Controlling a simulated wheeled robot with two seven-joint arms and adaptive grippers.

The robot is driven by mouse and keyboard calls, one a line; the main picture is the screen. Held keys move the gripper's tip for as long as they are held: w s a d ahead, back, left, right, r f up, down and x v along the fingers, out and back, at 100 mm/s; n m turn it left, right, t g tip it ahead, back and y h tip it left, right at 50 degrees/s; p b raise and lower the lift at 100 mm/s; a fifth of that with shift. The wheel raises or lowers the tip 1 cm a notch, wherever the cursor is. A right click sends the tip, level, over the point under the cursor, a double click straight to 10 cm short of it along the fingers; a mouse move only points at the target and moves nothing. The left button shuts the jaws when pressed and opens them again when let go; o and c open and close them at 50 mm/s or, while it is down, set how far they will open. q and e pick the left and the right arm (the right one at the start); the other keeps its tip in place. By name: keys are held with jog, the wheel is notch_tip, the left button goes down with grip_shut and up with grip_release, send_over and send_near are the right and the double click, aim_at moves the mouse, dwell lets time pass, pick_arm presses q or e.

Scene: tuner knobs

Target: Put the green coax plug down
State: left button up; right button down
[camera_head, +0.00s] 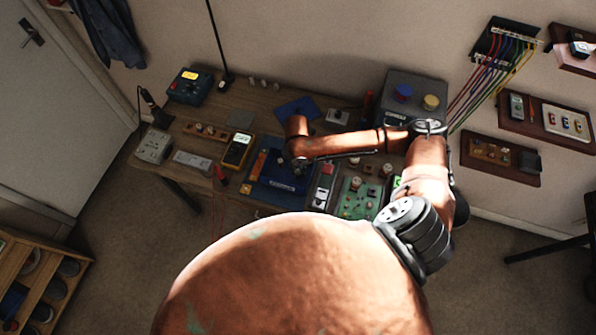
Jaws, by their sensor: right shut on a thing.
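My right arm comes in from the right and reaches across the bench to the left. My right gripper (298,169) points down over the dark blue mat (271,197) on the bench, left of the red-and-grey unit. It is small here and its fingers are dark. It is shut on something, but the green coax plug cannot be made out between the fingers. I cannot tell whether it touches the mat. A small bright green patch (397,181) shows right of the circuit board, partly behind my arm. My left gripper is not in view.
The wooden bench (262,101) holds a yellow meter (236,150), a green circuit board (357,198), a red-and-grey unit (322,187) and a large grey box with knobs (413,92). Coloured cables (487,68) hang on the wall. My large orange body part hides the foreground.

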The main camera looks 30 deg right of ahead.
jog(key=shift+w+f, duration=0.1)
jog(key=shift+f, duration=0.5)
jog(key=shift+f, duration=0.1)
jog(key=c, duration=1.9)
grip_release()
notch_tip(320, 180, up, 12)
